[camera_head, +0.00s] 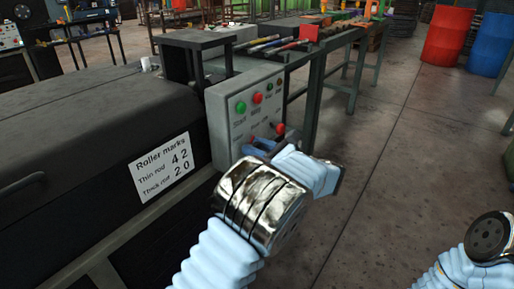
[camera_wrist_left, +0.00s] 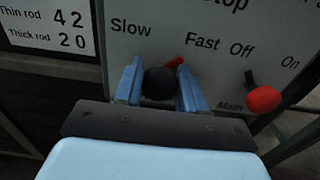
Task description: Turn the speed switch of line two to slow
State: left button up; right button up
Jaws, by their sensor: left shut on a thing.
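The grey control panel (camera_head: 245,110) stands at the end of the black machine. In the left wrist view, the speed switch has a black round knob (camera_wrist_left: 159,84) below the words Slow and Fast. A small red part (camera_wrist_left: 174,63) shows behind it, up and to the right, on the Fast side. My left gripper (camera_wrist_left: 159,90) is shut on the black knob, one blue finger on each side. In the head view my left gripper (camera_head: 262,147) is at the panel's lower part and hides the switch. My right gripper is out of view; only part of that arm shows.
Right of the speed switch is the Main switch with a red knob (camera_wrist_left: 263,99), marked Off and On. Above are a green button (camera_head: 240,107) and a red button (camera_head: 257,98). A Roller marks sign (camera_head: 163,165) is at left.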

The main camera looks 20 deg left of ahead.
pick_arm(q)
jog(key=shift+n, duration=0.3)
jog(key=n+b, duration=0.1)
jog(key=n, duration=0.2)
jog(key=shift+n, duration=0.3)
jog(key=n+b, duration=0.1)
jog(key=n, duration=0.2)
jog(key=shift+s+f+n+b, duration=0.1)
jog(key=shift+f+n+b, duration=0.05)
jog(key=shift+n+b, duration=0.25)
jog(key=n+b, duration=0.3)
jog(key=n, duration=0.2)
jog(key=shift+f+b, duration=0.15)
jog(key=shift+b, duration=0.25)
jog(key=n+b, duration=0.3)
jog(key=shift+s+a+n, duration=0.1)
jog(key=shift+n, duration=0.3)
jog(key=shift+n+b, duration=0.45)
jog(key=shift+n, duration=0.15)
